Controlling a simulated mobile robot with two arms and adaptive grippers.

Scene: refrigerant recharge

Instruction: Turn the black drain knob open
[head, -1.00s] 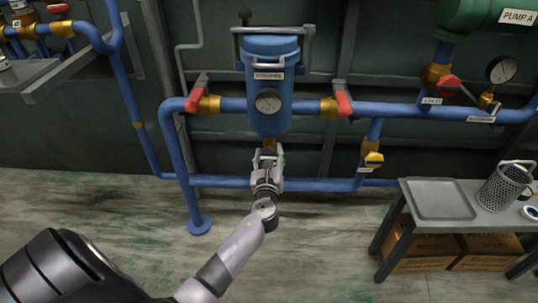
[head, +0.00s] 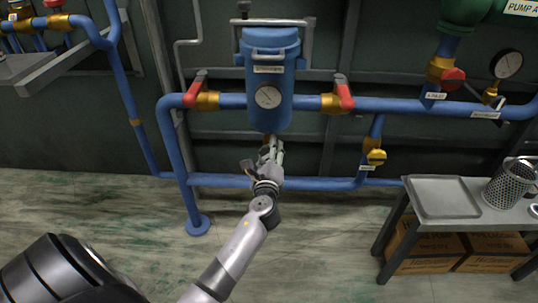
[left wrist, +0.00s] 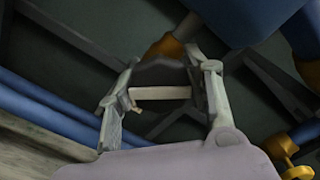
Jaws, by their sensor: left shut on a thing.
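The black drain knob (left wrist: 160,75) sits between the two fingers of my left gripper (left wrist: 160,95) in the left wrist view, with a pale strip in front of it. The gripper is shut on it. In the head view my left gripper (head: 272,150) is at the brass drain fitting below the blue filter vessel (head: 269,80), and it hides the knob there. The fitting (left wrist: 165,48) also shows behind the knob in the left wrist view. My right gripper is not in view.
A lower blue pipe (head: 320,184) runs just behind the gripper. A yellow-handled valve (head: 375,157) is to the right. A grey table with a tray (head: 445,198) stands at the right.

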